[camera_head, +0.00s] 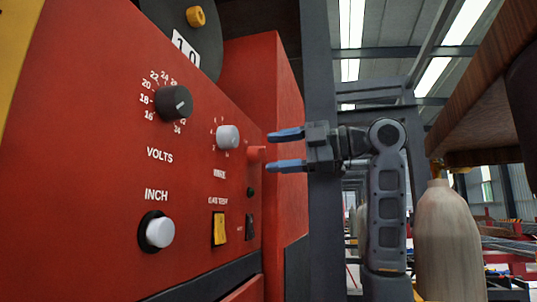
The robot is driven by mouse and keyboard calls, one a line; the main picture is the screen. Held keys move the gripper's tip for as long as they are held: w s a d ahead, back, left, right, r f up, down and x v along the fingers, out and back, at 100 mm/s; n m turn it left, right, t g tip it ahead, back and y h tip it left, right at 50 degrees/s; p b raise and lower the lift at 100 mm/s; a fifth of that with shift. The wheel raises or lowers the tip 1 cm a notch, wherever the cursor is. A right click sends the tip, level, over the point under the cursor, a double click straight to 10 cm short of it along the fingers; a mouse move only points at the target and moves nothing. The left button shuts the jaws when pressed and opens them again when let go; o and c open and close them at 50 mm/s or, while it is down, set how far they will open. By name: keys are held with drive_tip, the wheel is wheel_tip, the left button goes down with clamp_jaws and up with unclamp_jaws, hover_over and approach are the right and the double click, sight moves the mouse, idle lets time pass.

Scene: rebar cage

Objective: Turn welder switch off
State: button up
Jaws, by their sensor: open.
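The red welder panel (115,115) fills the left of the head view, angled away from me. A yellow rocker switch (218,229) sits low on the panel, with a small black switch (250,227) to its right. I cannot tell the position of either. A small red knob (256,154) sticks out near the panel's right edge. My gripper (286,151) points left at it, with one blue-tipped finger above its level and one below. The fingers are apart with nothing between them. I cannot tell whether they touch the panel.
A black VOLTS dial (174,102), a grey knob (228,137) and a white INCH button (159,232) stick out from the panel. A dark post (322,70) stands behind my gripper. A pale bottle-shaped cylinder (447,240) and a brown overhanging object (485,120) are at the right.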

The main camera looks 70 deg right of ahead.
drive_tip(key=s, duration=0.4)
drive_tip(key=shift+s+d+r, duration=0.1)
drive_tip(key=shift+s+d, duration=0.2)
drive_tip(key=shift+s, duration=0.05)
idle(0.3)
